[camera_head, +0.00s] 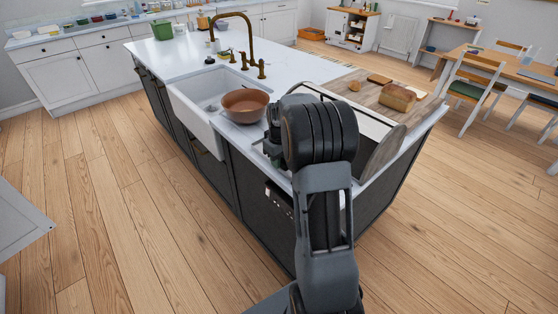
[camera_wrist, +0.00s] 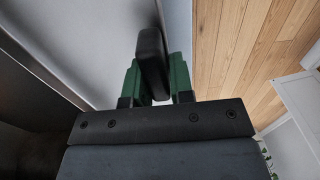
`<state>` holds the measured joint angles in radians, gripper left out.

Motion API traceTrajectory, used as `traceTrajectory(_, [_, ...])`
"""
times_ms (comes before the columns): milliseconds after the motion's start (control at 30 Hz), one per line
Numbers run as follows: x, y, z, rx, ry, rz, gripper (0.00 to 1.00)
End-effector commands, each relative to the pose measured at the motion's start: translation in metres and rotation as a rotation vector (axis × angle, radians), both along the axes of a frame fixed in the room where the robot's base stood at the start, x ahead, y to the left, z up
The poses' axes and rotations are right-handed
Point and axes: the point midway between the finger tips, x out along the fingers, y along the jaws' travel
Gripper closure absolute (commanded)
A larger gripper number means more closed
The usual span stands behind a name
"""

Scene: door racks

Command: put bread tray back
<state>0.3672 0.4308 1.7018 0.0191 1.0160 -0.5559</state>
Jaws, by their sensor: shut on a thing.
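A brown bread loaf (camera_head: 397,97) sits on a wooden board or tray (camera_head: 367,97) at the far right end of the island top in the head view. My gripper shows in the wrist view (camera_wrist: 155,82), its green fingers shut on a dark rounded bar (camera_wrist: 152,48). What the bar belongs to is hidden; a pale flat surface lies beside it. In the head view my arm hides most of the gripper at the island's near edge. I cannot tell whether the bar is part of the bread tray.
A white sink (camera_head: 203,92) and a copper bowl (camera_head: 245,105) are left of my arm on the island. A rounded wooden piece (camera_head: 382,151) stands tilted at the right. Open wooden floor (camera_head: 110,210) lies to the left. A dining table (camera_head: 520,72) and chairs stand far right.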

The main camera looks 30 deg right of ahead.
Motion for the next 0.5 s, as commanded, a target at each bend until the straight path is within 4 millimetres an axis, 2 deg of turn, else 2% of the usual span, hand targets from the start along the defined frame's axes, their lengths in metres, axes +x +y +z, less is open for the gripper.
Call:
traceTrajectory(167, [0.0001,0.0000,-0.0030,-0.001,-0.001,0.000,1.00])
traceTrajectory(200, [0.0000,0.0001,-0.0031,0.000,0.000,0.000,0.76])
traceTrajectory(433, [0.0000,0.0000,-0.0025,0.000,0.000,0.000,0.54])
traceTrajectory(500, [0.0000,0.0000,-0.0024,0.000,0.000,0.000,0.53])
